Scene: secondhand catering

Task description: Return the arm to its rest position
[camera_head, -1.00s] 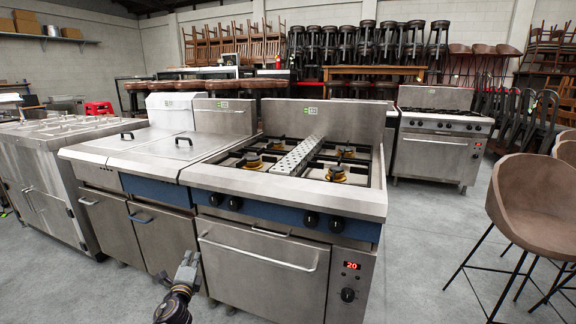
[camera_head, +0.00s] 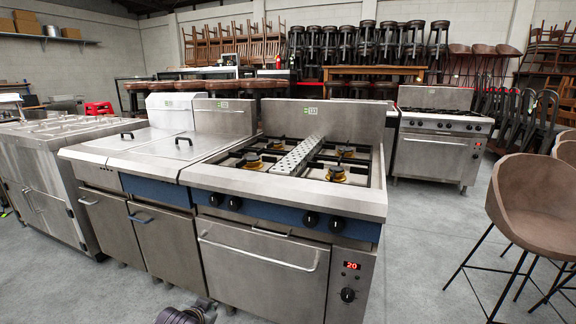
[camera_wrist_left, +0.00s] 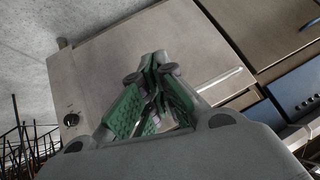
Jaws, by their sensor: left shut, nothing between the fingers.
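My left arm shows only as a dark part (camera_head: 184,314) at the bottom edge of the head view, in front of the stove's lower left corner. In the left wrist view the left gripper (camera_wrist_left: 153,68) has its green-padded fingers drawn together, with nothing held between them. Behind the fingers is the steel oven door (camera_wrist_left: 105,70), seen turned. I cannot tell the exact gap to it. My right gripper is in neither view.
The steel stove (camera_head: 260,264) with burners stands close in front. A lidded steel unit (camera_head: 135,150) adjoins it on the left, with another steel cabinet (camera_head: 42,190) farther left. A brown chair (camera_head: 535,205) stands at the right. Grey floor (camera_head: 425,250) is open between.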

